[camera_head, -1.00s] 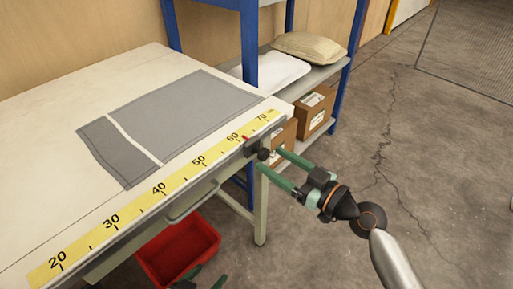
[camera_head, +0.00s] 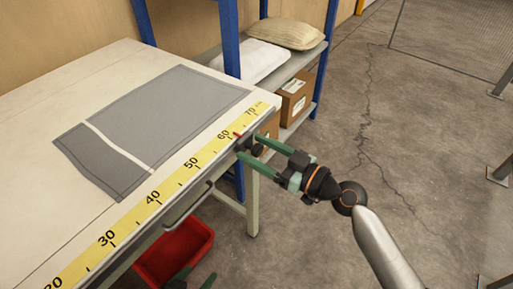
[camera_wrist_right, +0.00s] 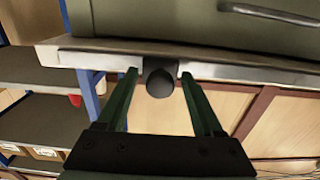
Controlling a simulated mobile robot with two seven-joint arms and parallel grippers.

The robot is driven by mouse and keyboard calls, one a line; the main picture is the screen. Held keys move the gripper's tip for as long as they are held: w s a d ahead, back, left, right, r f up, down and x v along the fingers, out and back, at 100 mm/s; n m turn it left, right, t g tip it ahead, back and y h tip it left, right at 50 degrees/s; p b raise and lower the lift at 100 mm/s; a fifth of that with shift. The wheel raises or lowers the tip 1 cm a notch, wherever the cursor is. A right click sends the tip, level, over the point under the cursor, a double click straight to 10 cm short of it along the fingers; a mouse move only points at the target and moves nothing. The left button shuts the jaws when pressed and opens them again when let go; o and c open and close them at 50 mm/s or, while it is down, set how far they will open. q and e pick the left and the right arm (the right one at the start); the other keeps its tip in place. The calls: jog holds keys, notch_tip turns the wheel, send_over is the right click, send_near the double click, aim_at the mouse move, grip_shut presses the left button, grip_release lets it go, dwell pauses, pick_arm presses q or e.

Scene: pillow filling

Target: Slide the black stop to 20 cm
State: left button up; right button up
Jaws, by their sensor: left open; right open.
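The black stop (camera_head: 243,143) sits on the table's front rail, its red mark just past 60 on the yellow scale (camera_head: 172,186). Its round black knob (camera_wrist_right: 160,84) faces outward. My right gripper (camera_head: 252,148) is open, with its green fingers on either side of the knob. In the right wrist view the fingertips (camera_wrist_right: 159,74) reach the rail with the knob between them and gaps on both sides. My left gripper (camera_head: 195,281) shows only its green fingertips at the bottom edge, open and empty, below the table's front.
A drawer handle (camera_head: 188,208) sticks out below the scale. A red bin (camera_head: 178,250) stands beneath. A blue-post shelf (camera_head: 317,70) with pillows and boxes stands behind.

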jog(key=shift+c, duration=0.3)
grip_shut()
dwell(0.4)
